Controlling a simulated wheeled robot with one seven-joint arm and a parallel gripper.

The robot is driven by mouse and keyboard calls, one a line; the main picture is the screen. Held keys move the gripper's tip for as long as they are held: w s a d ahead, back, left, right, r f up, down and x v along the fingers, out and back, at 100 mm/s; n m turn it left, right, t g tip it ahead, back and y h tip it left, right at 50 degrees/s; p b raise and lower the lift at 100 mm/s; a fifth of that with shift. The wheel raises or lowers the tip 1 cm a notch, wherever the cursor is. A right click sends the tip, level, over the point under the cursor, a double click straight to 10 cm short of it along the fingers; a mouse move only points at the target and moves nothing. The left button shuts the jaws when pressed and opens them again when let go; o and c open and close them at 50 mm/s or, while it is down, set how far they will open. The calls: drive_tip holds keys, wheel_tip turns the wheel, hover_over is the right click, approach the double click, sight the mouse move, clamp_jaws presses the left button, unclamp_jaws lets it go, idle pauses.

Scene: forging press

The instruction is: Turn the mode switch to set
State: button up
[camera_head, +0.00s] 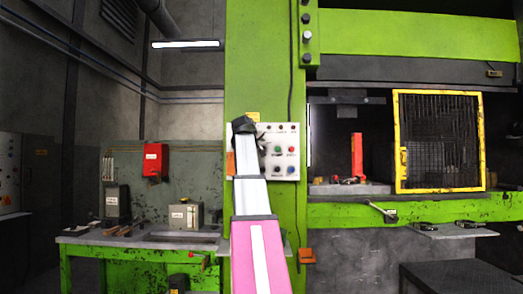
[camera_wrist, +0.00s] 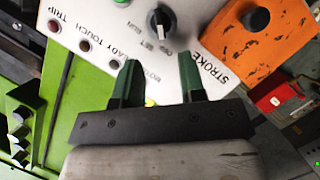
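The mode switch is a round black knob (camera_wrist: 158,20) with a white pointer mark, on a white control panel (camera_wrist: 108,14). It is near the top middle of the wrist view. Small labels surround it, too small and tilted to read surely; the pointer mark faces roughly down in that picture. My gripper (camera_wrist: 160,60) is open and empty, its two dark green fingers pointing at the panel just below the knob in the picture, apart from it. In the head view my gripper (camera_head: 243,125) covers the left part of the panel (camera_head: 272,172), and I cannot pick out the knob there.
An orange box (camera_wrist: 285,25) with a dark round button sits beside the panel. Round indicators lie along the panel. In the head view, a yellow mesh guard (camera_head: 398,150) stands right of the panel, and a workbench (camera_head: 90,238) stands to the left.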

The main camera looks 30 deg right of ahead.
drive_tip(key=x, duration=0.9)
drive_tip(key=c, duration=0.5)
